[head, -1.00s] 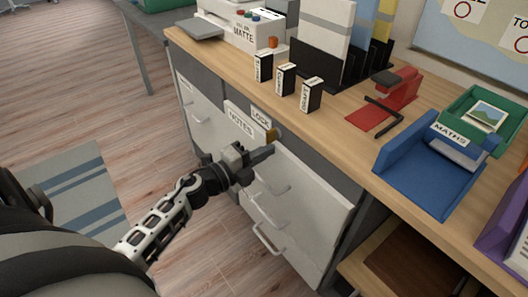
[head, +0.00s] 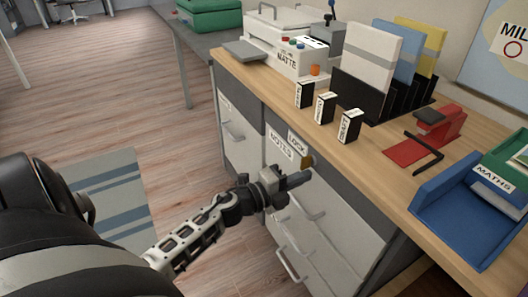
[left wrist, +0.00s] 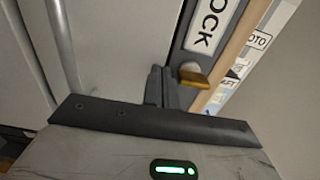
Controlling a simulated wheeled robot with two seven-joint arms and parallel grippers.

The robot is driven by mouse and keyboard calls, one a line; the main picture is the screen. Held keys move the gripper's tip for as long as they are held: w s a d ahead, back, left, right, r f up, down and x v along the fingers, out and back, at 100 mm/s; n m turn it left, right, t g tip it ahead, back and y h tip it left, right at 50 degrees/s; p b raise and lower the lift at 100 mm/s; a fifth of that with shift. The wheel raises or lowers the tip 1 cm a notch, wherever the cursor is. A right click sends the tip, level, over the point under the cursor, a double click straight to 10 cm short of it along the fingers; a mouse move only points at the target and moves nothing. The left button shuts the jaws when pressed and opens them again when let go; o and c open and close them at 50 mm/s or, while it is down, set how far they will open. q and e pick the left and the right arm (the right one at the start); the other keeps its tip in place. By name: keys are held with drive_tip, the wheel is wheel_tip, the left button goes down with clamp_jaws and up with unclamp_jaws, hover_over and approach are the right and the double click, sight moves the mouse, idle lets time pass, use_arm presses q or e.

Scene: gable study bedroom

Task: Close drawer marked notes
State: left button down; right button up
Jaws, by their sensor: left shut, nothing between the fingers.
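The drawer marked NOTES is a pale grey front in the desk's drawer unit, with its white label (head: 281,146) near the top edge. The front looks flush or nearly flush with the unit; my arm hides part of it, and I cannot tell whether a small gap is left. A LOCK label (head: 297,143) and a brass knob (head: 307,161) are just right of it. My left gripper (head: 300,179) is shut and empty, its fingertips at the front just below the knob. In the left wrist view the fingers (left wrist: 161,87) are beside the brass knob (left wrist: 193,77). My right gripper is out of view.
More drawers with bar handles (head: 292,265) lie below and to the left (head: 232,130). The floor at left is open, with a striped rug.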

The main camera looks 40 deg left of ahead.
use_arm(q)
drive_tip(key=v, duration=1.3)
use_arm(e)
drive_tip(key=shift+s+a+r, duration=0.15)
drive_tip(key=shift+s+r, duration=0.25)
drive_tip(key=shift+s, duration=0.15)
use_arm(q)
drive_tip(key=shift+a, duration=0.15)
